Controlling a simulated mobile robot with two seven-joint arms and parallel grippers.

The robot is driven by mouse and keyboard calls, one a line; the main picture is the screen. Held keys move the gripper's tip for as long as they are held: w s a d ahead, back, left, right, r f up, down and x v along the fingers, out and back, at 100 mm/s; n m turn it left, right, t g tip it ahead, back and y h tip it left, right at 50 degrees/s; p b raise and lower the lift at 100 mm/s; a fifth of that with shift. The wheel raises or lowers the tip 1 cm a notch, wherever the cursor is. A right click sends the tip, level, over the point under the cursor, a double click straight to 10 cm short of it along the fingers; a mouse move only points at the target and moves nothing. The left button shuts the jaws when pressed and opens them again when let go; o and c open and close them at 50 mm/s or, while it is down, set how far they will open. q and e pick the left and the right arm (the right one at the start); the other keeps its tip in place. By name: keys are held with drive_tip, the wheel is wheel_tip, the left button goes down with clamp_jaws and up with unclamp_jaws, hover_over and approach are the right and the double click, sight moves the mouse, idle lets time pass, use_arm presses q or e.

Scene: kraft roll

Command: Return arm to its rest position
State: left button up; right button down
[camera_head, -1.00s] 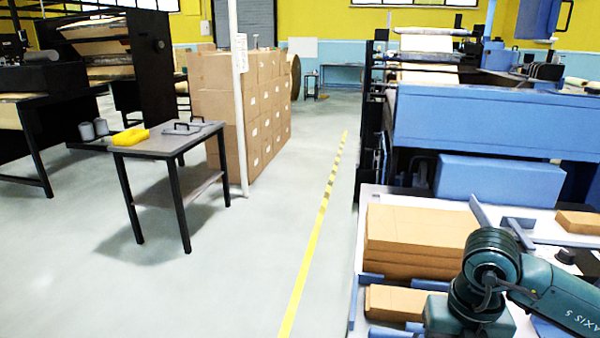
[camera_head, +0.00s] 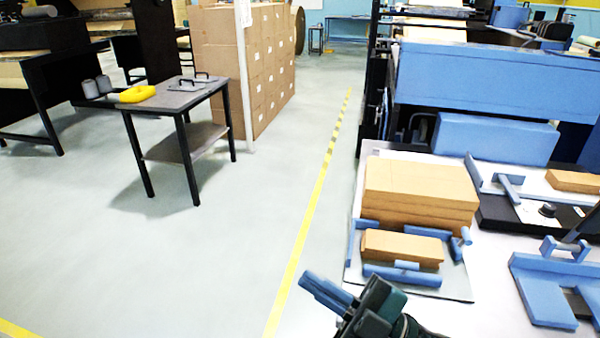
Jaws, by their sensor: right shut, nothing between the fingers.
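My right gripper (camera_head: 327,292) is at the bottom of the head view, just right of the middle. Its blue fingers are together and empty, and they point up and left over the floor near the yellow line. The dark green wrist runs off the bottom edge. It is apart from the white worktable (camera_head: 480,300) to its right. My left gripper and arm are not in view.
A stack of kraft boards (camera_head: 420,190) and a smaller kraft piece (camera_head: 402,247) among blue guides lie on the worktable. A blue machine (camera_head: 480,85) stands behind. A small table (camera_head: 165,101) stands left. The floor between is clear.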

drive_tip(key=w+d+f+m+t+h, duration=0.3)
drive_tip(key=d+f+m+t+h, duration=0.5)
drive_tip(key=m+h, duration=0.4)
drive_tip(key=s+d+f+m+g+h+p, duration=0.1)
drive_tip(key=s+d+f+m+g+h, duration=0.1)
drive_tip(key=s+f, duration=0.3)
drive_tip(key=s+d+f+m+g+h, duration=0.1)
drive_tip(key=s+f+m+g+h, duration=0.2)
drive_tip(key=f, duration=0.9)
drive_tip(key=shift+s+d+m+g+p, duration=0.35)
drive_tip(key=shift+s+m+g, duration=0.55)
drive_tip(key=shift+s+m, duration=0.1)
